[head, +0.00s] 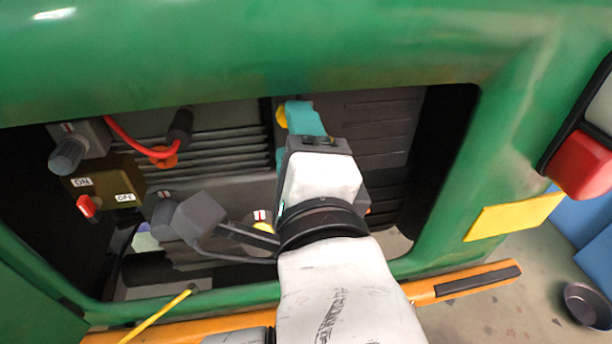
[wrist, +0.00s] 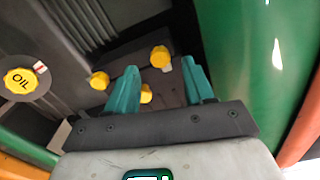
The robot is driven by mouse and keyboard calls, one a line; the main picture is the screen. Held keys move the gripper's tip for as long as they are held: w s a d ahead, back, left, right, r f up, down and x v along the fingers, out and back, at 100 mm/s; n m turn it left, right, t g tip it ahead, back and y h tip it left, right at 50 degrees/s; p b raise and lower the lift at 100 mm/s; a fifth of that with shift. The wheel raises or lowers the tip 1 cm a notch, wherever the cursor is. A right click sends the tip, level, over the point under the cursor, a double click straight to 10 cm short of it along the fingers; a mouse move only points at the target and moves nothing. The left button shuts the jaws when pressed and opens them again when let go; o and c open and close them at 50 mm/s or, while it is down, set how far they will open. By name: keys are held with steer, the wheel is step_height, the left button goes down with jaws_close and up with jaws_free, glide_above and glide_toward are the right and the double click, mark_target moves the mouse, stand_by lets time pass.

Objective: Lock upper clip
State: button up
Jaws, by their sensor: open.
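My gripper (head: 303,118) reaches into the engine bay of the green vehicle, its teal fingers in front of the dark panel. In the wrist view the fingers of my gripper (wrist: 162,80) are spread apart with nothing held between them. A yellow knob-like part (wrist: 160,56) shows beyond the gap between the fingers. A second yellow part (wrist: 147,95) is low beside the left finger, partly hidden, and a third (wrist: 98,80) is left of it. In the head view one yellow part (head: 282,117) shows beside the fingertip. I cannot tell which is the upper clip.
A yellow OIL cap (wrist: 20,81) is at the left in the wrist view. The green body frame (head: 450,190) surrounds the bay closely. An ON/OFF switch box (head: 105,184) and a red cable (head: 130,143) are at the left. An orange bumper (head: 440,287) runs below.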

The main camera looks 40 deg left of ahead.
steer(key=p+v, duration=0.6)
steer(key=v, duration=0.1)
steer(key=shift+s+d, duration=0.25)
steer(key=shift+d, duration=0.05)
stand_by(0.5)
steer(key=w+d+f+n+g+h, duration=0.15)
steer(key=w+d+f+h, duration=0.3)
steer(key=d+f, duration=0.6)
steer(key=w+d+f+n+g+h, duration=0.1)
steer(key=w+d+f+n+h, duration=0.4)
steer(key=d+f, duration=0.55)
steer(key=s+d+f+g+h, duration=0.35)
steer(key=s+d+f, duration=0.35)
steer(key=d+f, duration=0.45)
steer(key=s+d+f+n+g+h, duration=0.1)
steer(key=s+d+f+n+g, duration=0.2)
steer(key=s+d+f, duration=0.3)
steer(key=s+d+g, duration=0.1)
steer(key=s+d, duration=0.2)
steer(key=s, duration=0.3)
steer(key=shift+s+d+g, duration=0.3)
steer(key=shift+s+d, duration=0.1)
